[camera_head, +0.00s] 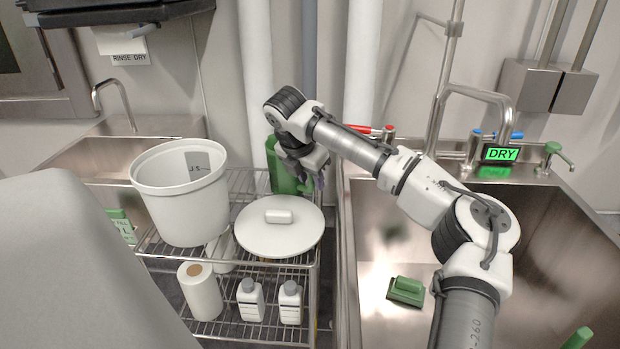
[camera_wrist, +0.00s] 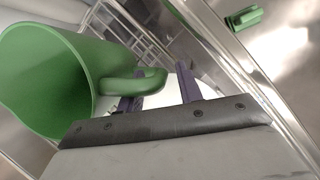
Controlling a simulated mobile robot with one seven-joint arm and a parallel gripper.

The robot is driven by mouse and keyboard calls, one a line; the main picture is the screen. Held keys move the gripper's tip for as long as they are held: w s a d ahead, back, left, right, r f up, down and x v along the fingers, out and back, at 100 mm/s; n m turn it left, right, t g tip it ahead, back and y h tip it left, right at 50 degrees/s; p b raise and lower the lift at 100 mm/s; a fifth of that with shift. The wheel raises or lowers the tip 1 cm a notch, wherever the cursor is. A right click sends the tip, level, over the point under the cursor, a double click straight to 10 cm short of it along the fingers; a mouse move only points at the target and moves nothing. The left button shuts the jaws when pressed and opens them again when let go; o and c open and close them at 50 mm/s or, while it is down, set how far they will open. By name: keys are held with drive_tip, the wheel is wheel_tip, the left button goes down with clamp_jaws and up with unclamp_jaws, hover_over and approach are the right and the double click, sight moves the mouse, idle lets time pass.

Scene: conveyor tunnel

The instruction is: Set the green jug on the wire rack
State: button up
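The green jug (camera_head: 284,174) is at the back right of the wire rack's (camera_head: 232,182) top shelf, behind the white lid. It looks upright; its base is partly hidden by the lid, so its contact with the shelf is not clear. My gripper (camera_head: 312,184) is beside the jug's right side. In the wrist view the jug (camera_wrist: 45,80) fills the left, its handle (camera_wrist: 130,86) reaching across the left finger. The two dark purple fingers of my gripper (camera_wrist: 160,95) are spread apart, with the lid seen between them. The handle does not look clamped.
A big white bucket (camera_head: 183,200) and a round white lid (camera_head: 262,238) crowd the rack's top shelf. Bottles (camera_head: 250,302) and a paper roll (camera_head: 203,295) stand below. The sink (camera_head: 372,230) at right holds a green scrubber (camera_head: 405,291). A tall faucet (camera_head: 440,90) rises behind it.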

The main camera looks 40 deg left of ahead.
drive_tip(key=p+v, duration=0.1)
drive_tip(key=v, duration=1.1)
